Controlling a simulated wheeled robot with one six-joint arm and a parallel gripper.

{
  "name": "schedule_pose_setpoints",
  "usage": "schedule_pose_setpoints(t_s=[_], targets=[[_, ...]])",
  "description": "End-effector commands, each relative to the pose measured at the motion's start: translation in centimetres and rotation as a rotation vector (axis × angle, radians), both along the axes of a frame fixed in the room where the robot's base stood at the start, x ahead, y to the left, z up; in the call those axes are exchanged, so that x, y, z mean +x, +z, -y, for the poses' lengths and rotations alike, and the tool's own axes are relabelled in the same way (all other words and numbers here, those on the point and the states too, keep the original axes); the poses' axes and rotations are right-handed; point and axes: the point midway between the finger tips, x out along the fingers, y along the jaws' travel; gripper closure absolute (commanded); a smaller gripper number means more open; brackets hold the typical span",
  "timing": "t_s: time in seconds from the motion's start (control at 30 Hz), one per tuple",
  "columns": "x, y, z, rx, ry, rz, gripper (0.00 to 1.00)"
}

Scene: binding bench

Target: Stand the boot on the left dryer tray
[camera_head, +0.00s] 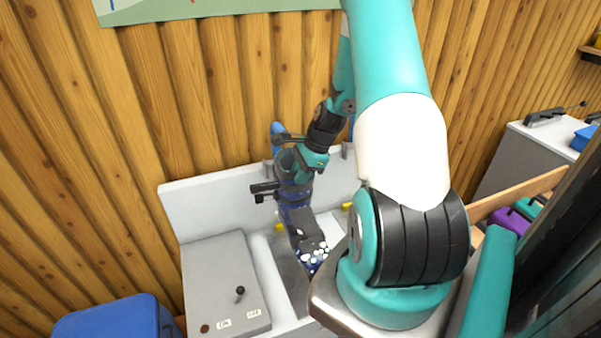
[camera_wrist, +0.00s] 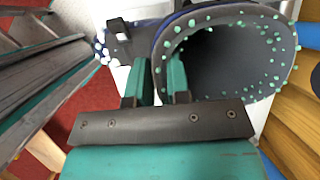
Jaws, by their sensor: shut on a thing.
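The boot (camera_head: 301,232) is dark grey and blue, with a white-speckled toe pointing toward the front. My gripper (camera_head: 290,178) is shut on the rim of its shaft. In the wrist view the boot's round opening (camera_wrist: 222,58), lined with teal dots, faces the camera, and my gripper (camera_wrist: 158,80) pinches its near edge. The boot looks roughly upright over the left dryer tray (camera_head: 287,271), a dark strip in the white bench. I cannot tell whether its sole touches the tray. My arm hides most of the right side of the bench.
A grey control panel (camera_head: 223,281) with a small black lever stands left of the tray. Yellow pieces (camera_head: 279,228) sit beside the boot. The white back panel (camera_head: 215,207) and wooden wall (camera_head: 120,120) close off the rear. A blue bin (camera_head: 112,318) stands at lower left.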

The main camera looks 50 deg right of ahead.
Motion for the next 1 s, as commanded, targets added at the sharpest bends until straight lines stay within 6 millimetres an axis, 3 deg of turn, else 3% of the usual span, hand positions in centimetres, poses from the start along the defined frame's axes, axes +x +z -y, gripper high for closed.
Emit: schedule_pose_setpoints(t_s=[1.0], targets=[[0.1,-9.1,0.0,-0.001,0.001,0.003,1.0]])
